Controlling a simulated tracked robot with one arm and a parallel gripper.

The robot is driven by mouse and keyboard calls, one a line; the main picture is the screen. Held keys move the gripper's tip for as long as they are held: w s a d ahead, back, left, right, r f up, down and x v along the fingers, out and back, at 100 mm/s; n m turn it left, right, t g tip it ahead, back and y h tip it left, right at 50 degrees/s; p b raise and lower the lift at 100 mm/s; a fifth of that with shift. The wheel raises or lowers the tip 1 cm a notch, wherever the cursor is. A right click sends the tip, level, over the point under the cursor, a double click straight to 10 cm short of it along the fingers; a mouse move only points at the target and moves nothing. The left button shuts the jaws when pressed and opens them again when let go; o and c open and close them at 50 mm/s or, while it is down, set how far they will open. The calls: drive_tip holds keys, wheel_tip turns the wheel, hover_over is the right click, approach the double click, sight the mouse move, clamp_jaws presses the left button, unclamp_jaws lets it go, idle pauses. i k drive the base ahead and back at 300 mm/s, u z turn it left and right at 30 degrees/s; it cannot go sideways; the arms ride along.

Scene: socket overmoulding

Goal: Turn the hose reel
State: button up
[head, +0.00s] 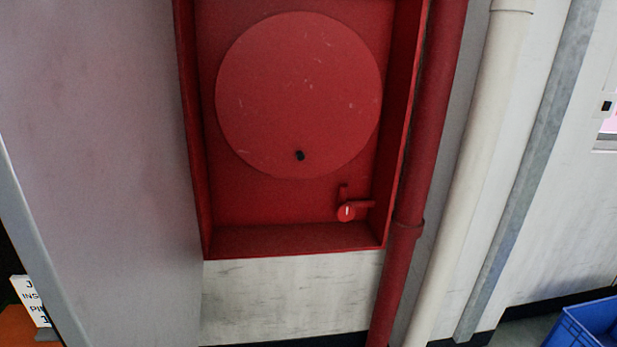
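The hose reel (298,90) is a round red disc, scuffed in places, inside a red wall cabinet (290,241) with no door across its front. A small black knob (299,156) sits near the lower edge of the disc. A red valve with a lever (347,211) is at the cabinet's lower right, below the disc. The top of the cabinet is cut off by the picture edge. My gripper is not in view, and nothing is touching the reel.
A red pipe (412,170) and a cream pipe (468,170) run beside the cabinet on the right. A grey panel (110,150) stands close on the left. A blue crate (585,325) is at the lower right. A small printed sign (30,297) shows at lower left.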

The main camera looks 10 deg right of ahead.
sight(298, 94)
drive_tip(key=k, duration=0.8)
drive_tip(key=z, duration=1.15)
drive_tip(key=i, duration=1.3)
drive_tip(key=u, duration=1.75)
drive_tip(key=i, duration=0.95)
drive_tip(key=z, duration=0.1)
